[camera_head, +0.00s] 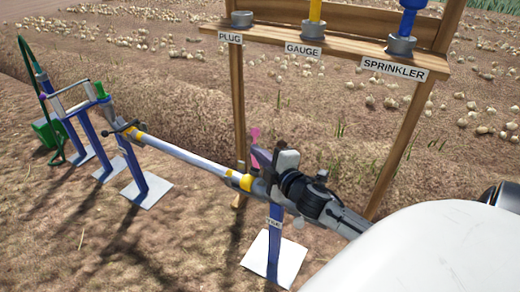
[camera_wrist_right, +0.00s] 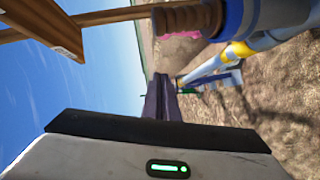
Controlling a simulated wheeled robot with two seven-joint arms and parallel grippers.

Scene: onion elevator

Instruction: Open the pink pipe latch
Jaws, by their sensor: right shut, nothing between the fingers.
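The pink latch (camera_head: 255,134) shows as a small upright pink piece behind my right gripper in the head view, partly hidden by it. In the right wrist view some pink (camera_wrist_right: 161,22) shows beside a brown ribbed pipe end. The pipe (camera_head: 190,156) is grey with yellow bands and runs to the gripper from the left. My right gripper (camera_head: 259,157) is shut and empty, its dark fingers close to the pink piece in the head view. The fingers (camera_wrist_right: 160,97) are together in the wrist view. I cannot tell whether they touch the latch. My left gripper is not in view.
A blue post on a white plate (camera_head: 273,259) stands under the pipe. A wooden rack (camera_head: 340,45) with plug, gauge and sprinkler holders stands behind. More blue posts (camera_head: 135,165) and a green hose (camera_head: 45,95) are at the left. Onions lie on the soil beyond.

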